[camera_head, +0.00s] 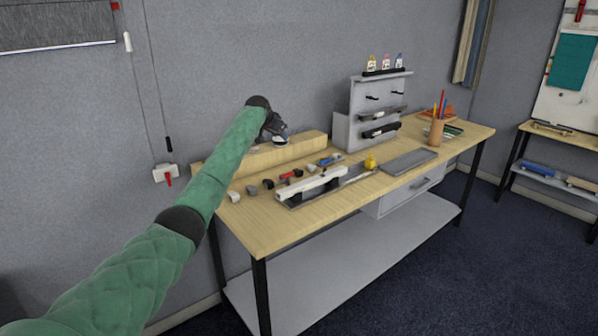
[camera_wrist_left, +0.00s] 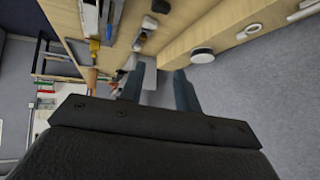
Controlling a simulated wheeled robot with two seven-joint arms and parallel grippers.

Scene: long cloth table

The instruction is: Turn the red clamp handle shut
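A small red piece (camera_head: 292,174) lies among several dark and light small parts on the wooden table, behind a long white-and-dark fixture (camera_head: 318,184). It may be the red clamp handle; it is too small to tell. Another red handle (camera_head: 169,180) hangs at a white wall box, left of the table. My left gripper (camera_head: 278,131) is above the back left of the table, near the wall and apart from both red pieces. In the left wrist view, its two fingers (camera_wrist_left: 159,88) stand apart with no object clearly held between them. My right gripper is out of view.
A long wooden block (camera_head: 262,156) lies along the back of the table, below my left gripper. A grey rack (camera_head: 350,130) stands behind. A yellow item (camera_head: 370,162), a grey plate (camera_head: 408,160) and a pen cup (camera_head: 436,132) are to the right. The table's front left is clear.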

